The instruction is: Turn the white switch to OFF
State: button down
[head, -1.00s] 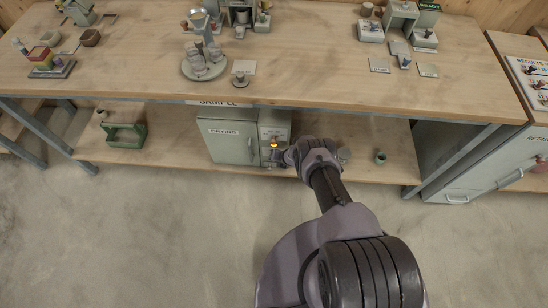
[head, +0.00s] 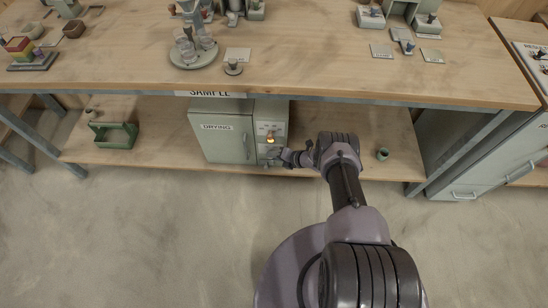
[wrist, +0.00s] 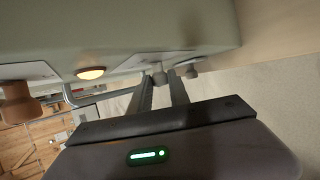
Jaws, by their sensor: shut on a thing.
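The drying oven (head: 222,140), a pale green cabinet marked DRYING, stands on the lower shelf. Its control panel (head: 270,130) is on the right side of its front, with a glowing amber lamp that also shows in the wrist view (wrist: 91,73). My gripper (head: 276,155) is at the lower part of this panel. In the wrist view my gripper (wrist: 163,84) is shut on a small pale knob, the white switch (wrist: 160,78), which shows between the fingertips and looks grey in shadow. Its setting cannot be read, and in the head view my gripper hides it.
Another small grey knob (wrist: 191,72) sits just right of the fingers, and a brown knob (wrist: 16,102) is at the left. The bench top (head: 330,70) overhangs the shelf. A green cup (head: 383,154) stands right of my arm; a green carrier (head: 115,135) stands left.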

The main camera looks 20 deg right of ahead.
jog(key=c, duration=1.2)
grip_release()
jog(key=shift+c, duration=0.2)
jog(key=p+v, duration=0.8)
jog(key=v, duration=0.9)
jog(key=shift+s+d+r, duration=0.1)
jog(key=shift+r, duration=0.05)
